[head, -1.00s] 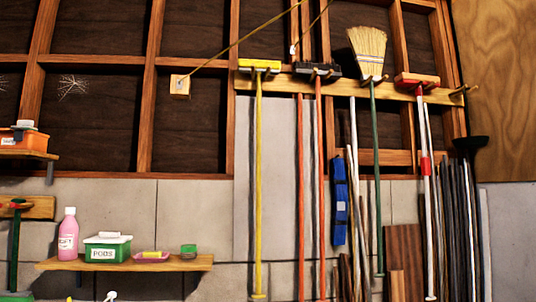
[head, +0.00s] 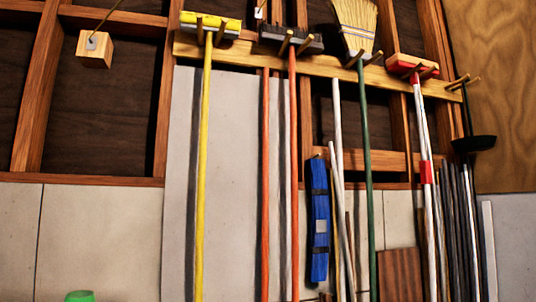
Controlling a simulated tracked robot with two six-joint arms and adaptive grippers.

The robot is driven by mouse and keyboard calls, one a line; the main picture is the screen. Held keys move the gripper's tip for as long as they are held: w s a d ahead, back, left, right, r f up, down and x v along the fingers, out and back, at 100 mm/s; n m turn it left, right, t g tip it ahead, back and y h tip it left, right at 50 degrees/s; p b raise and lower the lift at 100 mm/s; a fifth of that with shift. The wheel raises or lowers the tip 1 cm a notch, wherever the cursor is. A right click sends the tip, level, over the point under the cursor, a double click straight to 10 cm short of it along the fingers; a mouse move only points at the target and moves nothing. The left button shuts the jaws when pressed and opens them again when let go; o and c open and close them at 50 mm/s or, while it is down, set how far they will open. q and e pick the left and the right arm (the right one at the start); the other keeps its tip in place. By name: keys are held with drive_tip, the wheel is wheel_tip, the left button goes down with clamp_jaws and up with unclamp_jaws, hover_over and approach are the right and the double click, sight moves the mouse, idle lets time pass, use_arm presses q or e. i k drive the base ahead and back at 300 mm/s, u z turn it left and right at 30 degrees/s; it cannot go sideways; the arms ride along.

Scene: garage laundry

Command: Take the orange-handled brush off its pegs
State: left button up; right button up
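The orange-handled brush hangs head-up on the wooden peg rail (head: 345,76). Its dark brush head (head: 272,39) rests at two light wooden pegs (head: 296,41), and its long orange handle (head: 292,150) hangs straight down along the wall. A second orange-red strip (head: 265,150) runs parallel just left of it; I cannot tell whether it is a shadowed edge or another pole. The lower end of the handle is out of the picture. Neither of my grippers is in view.
A yellow-handled brush (head: 203,150) hangs to the left. A straw broom (head: 356,28) with a green handle and a red-headed tool (head: 412,66) hang to the right. A blue folded item (head: 319,220) and several leaning poles and boards (head: 463,230) stand below right.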

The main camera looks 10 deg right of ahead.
sight(270, 35)
drive_tip(key=z, duration=0.25)
drive_tip(key=i, duration=1.3)
drive_tip(key=z, duration=1.15)
drive_tip(key=i, duration=0.2)
drive_tip(key=u, duration=0.1)
drive_tip(key=k, duration=0.65)
drive_tip(key=z, duration=0.2)
drive_tip(key=i, duration=0.9)
drive_tip(key=u, duration=0.05)
